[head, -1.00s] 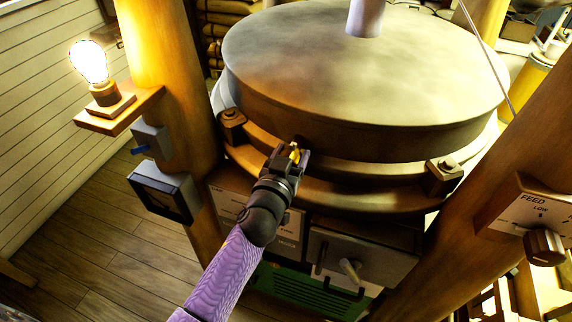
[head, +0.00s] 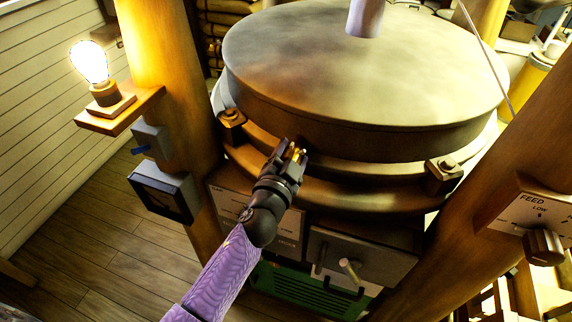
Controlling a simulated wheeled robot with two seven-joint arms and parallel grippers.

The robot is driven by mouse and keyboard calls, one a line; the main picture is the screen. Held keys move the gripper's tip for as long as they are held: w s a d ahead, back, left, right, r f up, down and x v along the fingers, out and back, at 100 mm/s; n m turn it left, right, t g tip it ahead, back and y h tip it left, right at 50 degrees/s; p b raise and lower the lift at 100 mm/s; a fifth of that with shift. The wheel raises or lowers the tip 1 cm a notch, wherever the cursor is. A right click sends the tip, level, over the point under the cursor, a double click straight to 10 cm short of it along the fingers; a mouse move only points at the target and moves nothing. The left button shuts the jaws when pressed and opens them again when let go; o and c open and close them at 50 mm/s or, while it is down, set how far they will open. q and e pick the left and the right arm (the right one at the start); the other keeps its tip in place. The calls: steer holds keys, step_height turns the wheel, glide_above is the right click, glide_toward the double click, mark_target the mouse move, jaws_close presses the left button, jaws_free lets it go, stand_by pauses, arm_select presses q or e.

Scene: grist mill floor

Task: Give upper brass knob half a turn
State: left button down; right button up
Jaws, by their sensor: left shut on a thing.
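The upper brass knob (head: 297,154) is a small yellow piece at the front of the millstone housing, just under the edge of the round stone. My left gripper (head: 294,152) reaches up to it from below and is shut on it. The fingers hide most of the knob, so its exact angle is hard to tell. My right gripper is not in view.
The large round millstone (head: 350,70) sits behind the gripper. Bolted blocks (head: 443,176) stand on its wooden ring. A feed dial (head: 543,247) is on the right post, and a lit bulb (head: 90,62) stands on a left shelf. A panel with a lever (head: 349,270) is below.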

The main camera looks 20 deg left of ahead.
arm_select(q)
steer(key=shift+m, duration=1.1)
steer(key=m, duration=0.2)
steer(key=shift+m, duration=1.3)
steer(key=m, duration=0.3)
steer(key=shift+p, duration=0.3)
jaws_free()
